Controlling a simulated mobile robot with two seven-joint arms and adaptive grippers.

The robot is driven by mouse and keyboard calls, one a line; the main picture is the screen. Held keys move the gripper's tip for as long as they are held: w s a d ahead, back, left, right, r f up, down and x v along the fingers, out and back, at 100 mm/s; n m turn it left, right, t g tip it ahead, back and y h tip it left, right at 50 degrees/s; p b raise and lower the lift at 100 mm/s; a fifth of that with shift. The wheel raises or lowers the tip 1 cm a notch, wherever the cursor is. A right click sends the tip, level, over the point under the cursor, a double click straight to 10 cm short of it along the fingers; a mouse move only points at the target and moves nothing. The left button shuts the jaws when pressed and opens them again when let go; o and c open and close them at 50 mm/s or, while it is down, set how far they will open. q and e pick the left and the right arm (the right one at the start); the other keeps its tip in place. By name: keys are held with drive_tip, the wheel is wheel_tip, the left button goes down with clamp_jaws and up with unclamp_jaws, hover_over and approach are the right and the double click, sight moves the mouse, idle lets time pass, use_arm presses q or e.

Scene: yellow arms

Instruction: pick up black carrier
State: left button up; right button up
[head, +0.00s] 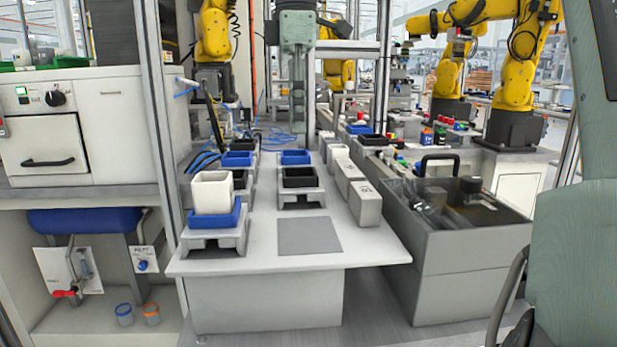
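A black carrier (300,177), a shallow open tray, sits on a grey stand (302,199) near the middle of the table. Another black carrier (240,179) is partly hidden behind a white box (212,192) on the left. A further black carrier (372,140) lies farther back on the right. My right gripper (508,295) shows only in part as a dark curved finger at the lower right, apart from the table and the carriers. Its opening cannot be made out.
Blue carriers (295,157) stand on the left and back; the front-left one (222,218) holds the white box. A row of grey blocks (366,207) lines the table's right side. A grey bin (460,250) with a dark clear lid stands right. The front tabletop is mostly clear.

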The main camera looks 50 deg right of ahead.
sight(300, 185)
drive_tip(key=f, duration=0.7)
drive_tip(key=shift+s+a+f, duration=0.1)
drive_tip(key=shift+s+f, duration=0.1)
drive_tip(key=shift+f, duration=0.15)
clamp_jaws()
